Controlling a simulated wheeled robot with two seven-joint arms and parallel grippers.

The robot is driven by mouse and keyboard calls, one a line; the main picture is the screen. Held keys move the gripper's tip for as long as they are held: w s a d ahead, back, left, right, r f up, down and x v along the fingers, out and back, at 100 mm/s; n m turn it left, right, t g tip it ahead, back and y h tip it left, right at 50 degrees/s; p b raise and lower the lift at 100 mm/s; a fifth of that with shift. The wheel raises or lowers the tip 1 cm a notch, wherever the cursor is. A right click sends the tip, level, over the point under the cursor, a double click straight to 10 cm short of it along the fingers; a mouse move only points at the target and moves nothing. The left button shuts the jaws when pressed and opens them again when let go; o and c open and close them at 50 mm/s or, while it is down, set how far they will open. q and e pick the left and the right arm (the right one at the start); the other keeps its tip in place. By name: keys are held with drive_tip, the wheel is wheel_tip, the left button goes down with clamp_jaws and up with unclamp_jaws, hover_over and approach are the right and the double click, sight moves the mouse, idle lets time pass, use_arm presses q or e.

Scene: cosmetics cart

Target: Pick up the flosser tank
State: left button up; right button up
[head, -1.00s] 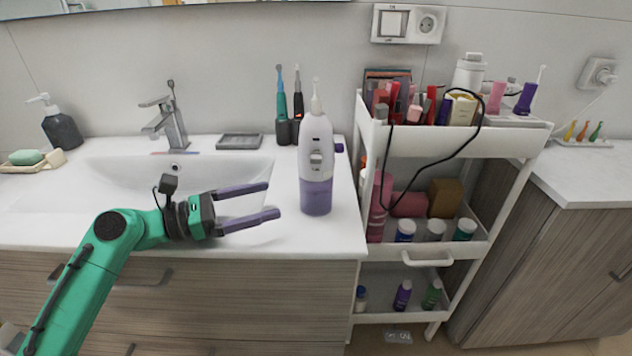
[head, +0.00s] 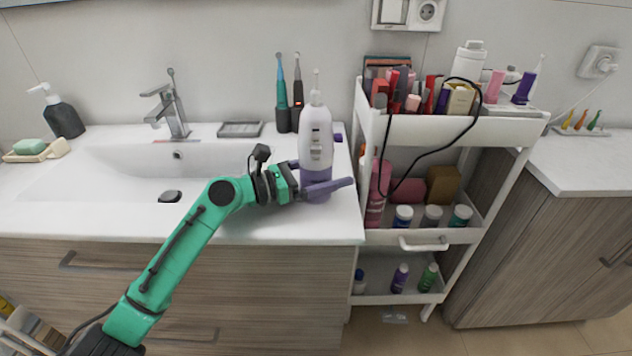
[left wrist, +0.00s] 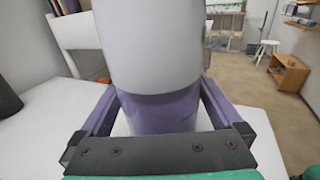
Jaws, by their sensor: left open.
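The flosser (head: 316,140) stands upright on the right end of the white sink counter, its white body on top of a purple tank (head: 318,176). My left gripper (head: 325,178) is open, with one finger in front of the tank and the other partly hidden behind it. In the left wrist view the purple tank (left wrist: 160,112) sits between the two purple fingers, and a gap shows at its lower right side. The white body (left wrist: 155,45) rises above the fingers. My right gripper is not in view.
The white cart (head: 470,130) with bottles and cosmetics stands just right of the counter. Two electric toothbrushes (head: 289,105) stand behind the flosser. A black dish (head: 240,129) and the faucet (head: 170,110) are at the back; the basin is left.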

use_arm(q)
drive_tip(key=c, duration=1.2)
drive_tip(key=shift+r, duration=0.2)
drive_tip(key=shift+c, duration=0.2)
wheel_tip(320, 180, up, 20)
drive_tip(key=p, duration=0.2)
drive_tip(key=shift+f, duration=0.15)
